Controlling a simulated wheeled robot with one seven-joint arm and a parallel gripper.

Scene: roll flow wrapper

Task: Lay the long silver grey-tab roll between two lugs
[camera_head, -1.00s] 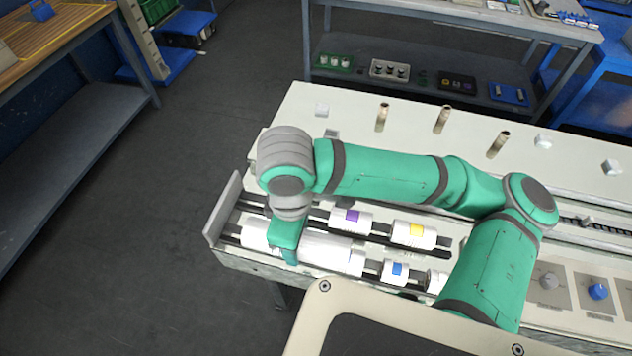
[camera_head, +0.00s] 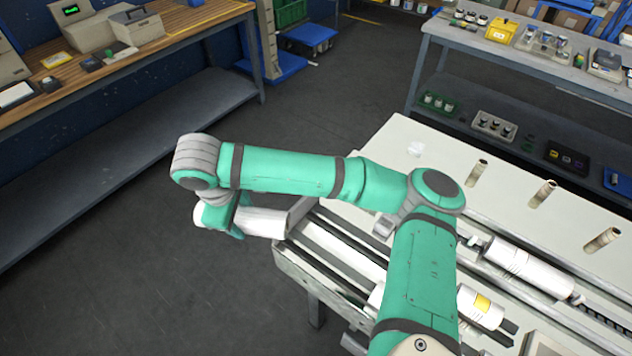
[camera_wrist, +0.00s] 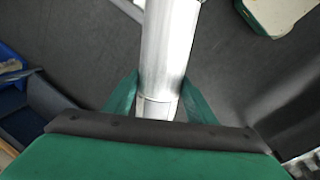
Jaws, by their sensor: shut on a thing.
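My gripper (camera_head: 238,216) is shut on a long silver-white roll (camera_head: 265,222). The roll sticks out on both sides of the fingers, above the floor just past the left end of the machine. In the wrist view the smooth silver roll (camera_wrist: 168,50) runs up the picture between the green fingers (camera_wrist: 157,95). I cannot make out its tab colour. Another long white roll (camera_head: 525,268) lies along the machine's chain track (camera_head: 605,318). The lugs cannot be told apart clearly; my arm covers part of the track.
A yellow-marked roll (camera_head: 480,303) lies there, partly behind my arm. Several upright tan posts (camera_head: 541,193) stand on the white machine top. A wooden bench (camera_head: 165,35) stands back left, with open floor between.

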